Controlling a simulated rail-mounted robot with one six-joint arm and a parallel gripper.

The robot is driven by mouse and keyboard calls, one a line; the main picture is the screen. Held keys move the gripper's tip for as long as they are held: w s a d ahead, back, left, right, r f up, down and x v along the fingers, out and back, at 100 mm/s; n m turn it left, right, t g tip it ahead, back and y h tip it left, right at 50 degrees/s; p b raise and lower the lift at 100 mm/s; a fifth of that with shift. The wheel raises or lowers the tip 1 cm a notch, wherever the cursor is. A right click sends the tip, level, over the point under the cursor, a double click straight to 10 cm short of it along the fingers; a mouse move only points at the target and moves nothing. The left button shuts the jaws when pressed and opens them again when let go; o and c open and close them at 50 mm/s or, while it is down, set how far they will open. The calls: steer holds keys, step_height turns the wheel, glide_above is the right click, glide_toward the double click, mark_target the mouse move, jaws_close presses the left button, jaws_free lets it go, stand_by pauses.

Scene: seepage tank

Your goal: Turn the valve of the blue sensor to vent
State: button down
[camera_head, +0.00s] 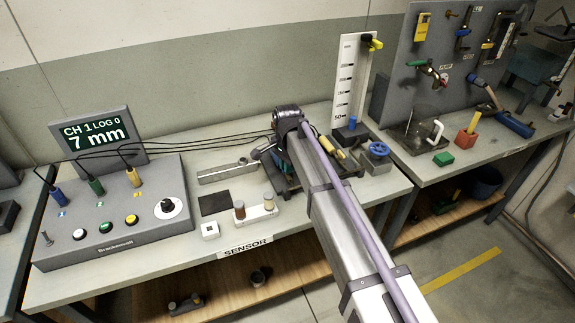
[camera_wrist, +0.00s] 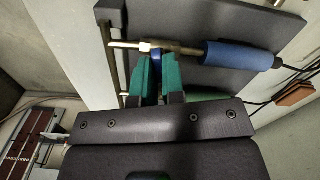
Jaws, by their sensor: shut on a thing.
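The blue sensor (camera_wrist: 238,55) lies across a dark panel in the wrist view, with a black cable at its right end and a brass fitting (camera_wrist: 172,48) at its left. My gripper (camera_wrist: 157,68) has green fingers, shut on a small blue valve handle (camera_wrist: 156,57) just below the fitting. The fingers hide most of the handle, so its exact angle is hard to tell. A green sensor (camera_wrist: 206,97) shows in part behind my gripper. In the head view my arm covers the gripper and the blue sensor; a yellow sensor (camera_head: 333,147) shows beside it.
The readout (camera_head: 95,133) shows CH 1, LOG 0, 7 mm. The console (camera_head: 110,218) stands at left with blue, green and yellow plugs. A small white holder (camera_head: 255,213), a blue handwheel (camera_head: 379,149) and a white scale board (camera_head: 350,80) stand near my arm.

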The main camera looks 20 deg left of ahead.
steer(key=m, duration=0.4)
steer(key=shift+m, duration=0.4)
stand_by(0.4)
steer(key=c, duration=1.2)
jaws_free()
step_height(320, 180, up, 11)
steer(key=p, duration=1)
steer(key=shift+f+p, duration=0.1)
steer(key=shift+p, duration=0.3)
